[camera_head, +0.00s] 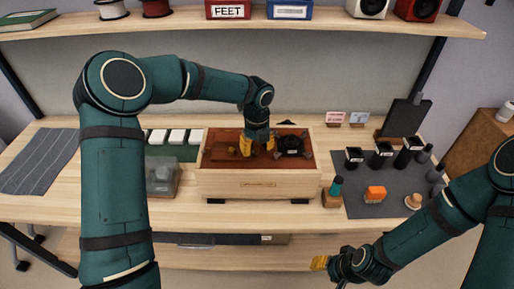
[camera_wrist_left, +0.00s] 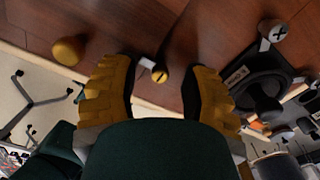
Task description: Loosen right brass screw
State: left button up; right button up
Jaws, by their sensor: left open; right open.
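A wooden speaker box (camera_head: 258,184) with a reddish-brown top panel (camera_head: 220,160) lies on the bench. My left gripper (camera_head: 257,148) points down over this panel; in the left wrist view its yellow fingers (camera_wrist_left: 160,92) are spread apart. A brass screw (camera_wrist_left: 161,75) with a slotted head shows between the fingertips, with a gap to each finger. I cannot tell from the views whether it is the right one. A silver cross-head screw (camera_wrist_left: 273,31) is near the black speaker driver (camera_wrist_left: 262,92). My right gripper (camera_head: 320,262) is low in front of the bench, empty.
A grey mat (camera_head: 352,205) on the right holds black bins (camera_head: 381,155), an orange block (camera_head: 375,194) and small bottles. A clear container (camera_head: 162,175) stands left of the box. A rounded yellow-orange thing (camera_wrist_left: 68,50) shows on the panel side. A shelf (camera_head: 270,31) spans the back.

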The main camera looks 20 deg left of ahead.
pick_arm(q)
jog(key=shift+c, duration=0.4)
grip_shut()
